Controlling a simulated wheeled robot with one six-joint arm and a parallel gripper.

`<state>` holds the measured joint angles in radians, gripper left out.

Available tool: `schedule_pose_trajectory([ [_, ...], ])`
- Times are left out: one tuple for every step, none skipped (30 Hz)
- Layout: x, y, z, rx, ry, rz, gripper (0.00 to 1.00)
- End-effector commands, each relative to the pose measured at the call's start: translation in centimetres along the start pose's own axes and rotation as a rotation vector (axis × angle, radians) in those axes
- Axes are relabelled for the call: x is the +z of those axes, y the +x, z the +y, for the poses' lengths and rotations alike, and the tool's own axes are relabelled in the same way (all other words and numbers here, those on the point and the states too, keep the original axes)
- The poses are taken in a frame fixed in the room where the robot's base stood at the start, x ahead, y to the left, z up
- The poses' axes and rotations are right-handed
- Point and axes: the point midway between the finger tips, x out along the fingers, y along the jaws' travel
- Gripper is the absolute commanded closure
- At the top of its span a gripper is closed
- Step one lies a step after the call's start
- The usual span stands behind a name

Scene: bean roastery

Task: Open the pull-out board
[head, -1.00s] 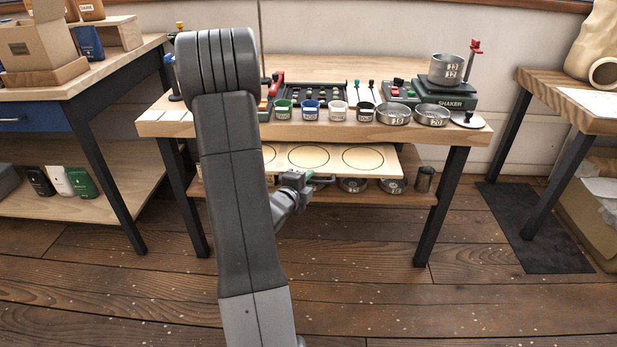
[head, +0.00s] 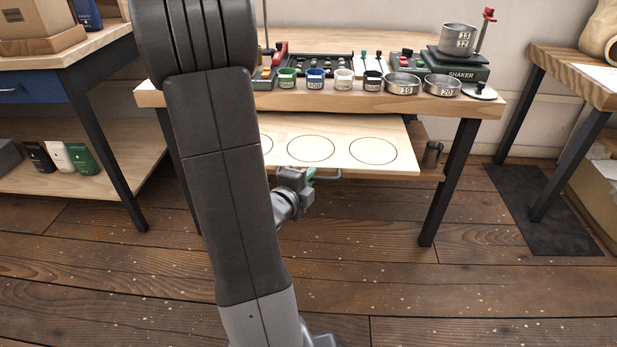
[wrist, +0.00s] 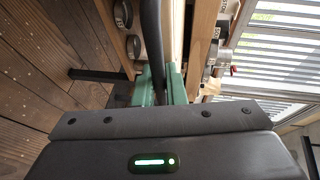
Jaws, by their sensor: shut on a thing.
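The pull-out board (head: 345,160) is a pale wooden panel with dark circle outlines. It sticks out toward me from under the worktop of the middle bench (head: 420,103). A grey bar handle (head: 328,178) runs along its front edge. My gripper (head: 306,177) is shut on this handle in front of the board. In the wrist view, the green fingers of my gripper (wrist: 160,84) close around the dark handle bar (wrist: 151,40). My arm hides the left part of the board.
Cups, tins and a shaker (head: 458,65) stand on the bench top. A dark canister (head: 432,154) stands on the lower shelf, right of the board. A side table (head: 75,55) is at left, another table (head: 575,62) at right. The floor before the bench is clear.

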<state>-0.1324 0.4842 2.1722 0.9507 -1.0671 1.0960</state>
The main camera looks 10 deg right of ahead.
Motion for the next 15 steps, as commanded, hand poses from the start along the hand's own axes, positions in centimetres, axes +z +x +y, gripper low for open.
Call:
schedule_pose_trajectory([
  [-0.01,-0.03,0.31,0.008,-0.002,-0.001,1.00],
  [-0.01,-0.02,0.31,0.008,-0.002,-0.001,1.00],
  [0.00,-0.02,0.30,0.008,-0.002,-0.001,0.81],
  [0.00,-0.01,0.29,0.008,-0.002,-0.001,0.76],
  [0.00,-0.01,0.26,0.007,-0.001,-0.001,0.70],
  [0.01,0.00,0.22,0.006,-0.001,-0.001,0.68],
  [0.01,0.00,0.19,0.005,-0.001,-0.001,0.68],
  [0.01,0.01,0.17,0.004,-0.001,-0.001,0.68],
  [0.01,0.01,0.14,0.004,-0.001,-0.001,0.68],
  [0.01,0.02,0.12,0.003,-0.001,0.000,0.68],
  [0.01,0.02,0.10,0.003,0.000,0.000,0.68],
  [0.01,0.02,0.08,0.002,0.000,0.000,0.68],
  [0.01,0.01,0.07,0.002,0.000,0.000,0.68],
  [0.02,-0.03,0.05,0.001,0.000,-0.001,0.68],
  [0.04,-0.14,0.03,0.001,0.000,-0.001,0.68],
])
